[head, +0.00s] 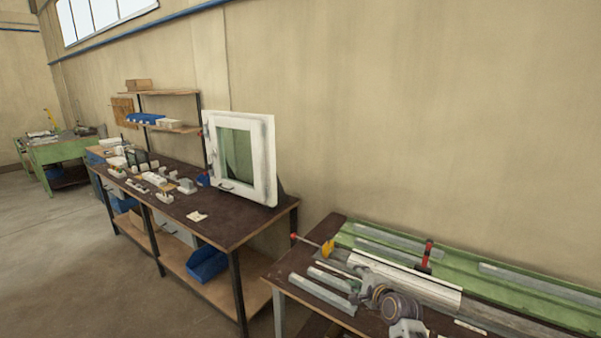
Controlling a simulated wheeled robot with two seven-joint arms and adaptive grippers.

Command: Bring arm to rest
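My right gripper (365,293) is low in the head view, over the front part of the near bench, next to the white profile. My own wrist hides part of it, and its fingers are too small to tell open from shut. The white profile (415,283) lies lengthwise along the green clamp bed (455,262). A clamp with a yellow end (328,247) and red handle is at the profile's left side. A red and black clamp (427,254) stands upright behind the profile. My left gripper is not in view.
Grey profile pieces (322,292) lie at the near bench's front left. A second bench (235,222) to the left holds a white window frame (240,157) and several small parts; a blue bin (207,263) sits on its lower shelf. Open floor (60,260) lies at far left.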

